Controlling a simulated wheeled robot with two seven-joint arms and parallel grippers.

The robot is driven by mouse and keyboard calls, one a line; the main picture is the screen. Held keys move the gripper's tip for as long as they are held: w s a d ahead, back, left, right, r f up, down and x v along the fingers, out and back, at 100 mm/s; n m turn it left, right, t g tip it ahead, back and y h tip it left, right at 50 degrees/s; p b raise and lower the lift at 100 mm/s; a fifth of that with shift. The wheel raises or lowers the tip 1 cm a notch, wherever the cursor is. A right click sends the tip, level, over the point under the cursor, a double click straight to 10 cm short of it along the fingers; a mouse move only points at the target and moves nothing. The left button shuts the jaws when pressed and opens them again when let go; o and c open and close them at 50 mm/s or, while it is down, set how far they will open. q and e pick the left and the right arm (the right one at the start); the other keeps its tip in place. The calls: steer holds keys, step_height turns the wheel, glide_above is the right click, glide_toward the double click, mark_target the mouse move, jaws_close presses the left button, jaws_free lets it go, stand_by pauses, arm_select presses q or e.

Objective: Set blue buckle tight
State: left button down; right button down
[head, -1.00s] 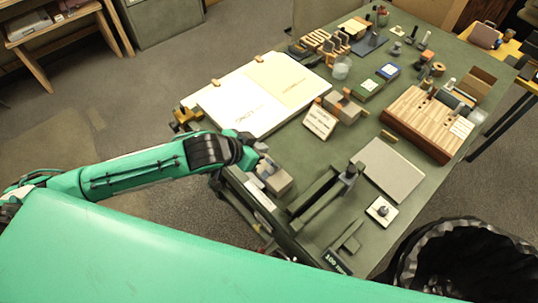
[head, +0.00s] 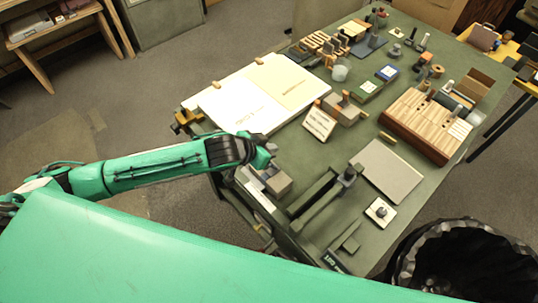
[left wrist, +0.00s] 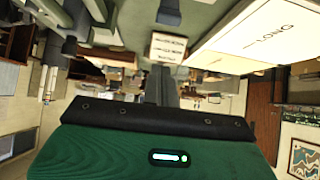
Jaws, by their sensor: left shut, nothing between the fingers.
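I cannot make out a buckle for certain. A small blue piece with a white label (head: 387,72) lies on the far middle of the table, beside a green one (head: 369,88); they are too small to identify. My left gripper (head: 272,162) is at the table's near left edge, beside a grey-brown block (head: 279,184). Its fingers are small and partly hidden by my wrist; it is shut and empty, well short of the blue piece. My right gripper is not in view.
A white board with a cream sheet (head: 232,108) covers the table's left side. A small text sign (head: 319,124) stands mid-table. A grey pad (head: 386,171) and a striped wooden block (head: 427,124) lie to the right. A black-lined bin (head: 415,252) stands at lower right.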

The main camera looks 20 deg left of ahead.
arm_select(q)
step_height(320, 180, down, 4)
steer(key=p, duration=0.2)
steer(key=shift+s+a+f+p, duration=0.1)
steer(key=shift+s+f+p, duration=0.05)
steer(key=shift+f+p, duration=0.15)
steer(key=shift+f, duration=0.1)
